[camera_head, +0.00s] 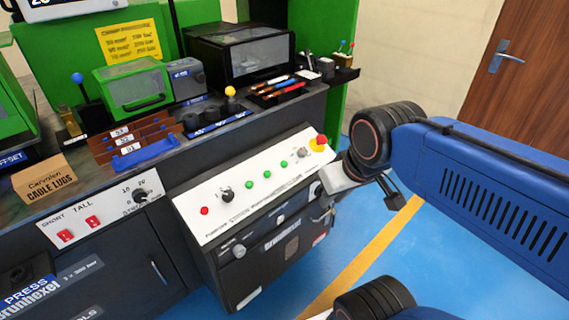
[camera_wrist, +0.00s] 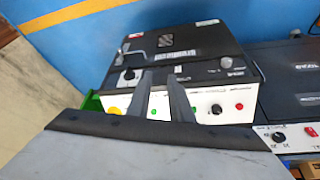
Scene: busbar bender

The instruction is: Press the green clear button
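A sloped white panel (camera_head: 250,186) carries several green buttons; the left one (camera_head: 249,185), middle one (camera_head: 267,174) and right one (camera_head: 284,164) form a row. Their labels are too small to read, so I cannot tell which is the clear button. My gripper (camera_head: 393,198) is beyond the panel's right end in the head view, apart from it and empty. In the wrist view its two dark fingers (camera_wrist: 161,76) stand apart across the view of the panel (camera_wrist: 228,104). A green button (camera_wrist: 153,112) shows between them, and the fingers hide part of the row.
A red emergency stop (camera_head: 321,139) on yellow sits at the panel's right end. A red button (camera_head: 204,210) and a black knob (camera_head: 227,195) sit at its left. A shelf with pens (camera_head: 277,88) stands behind. Blue floor (camera_head: 435,250) is free at right.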

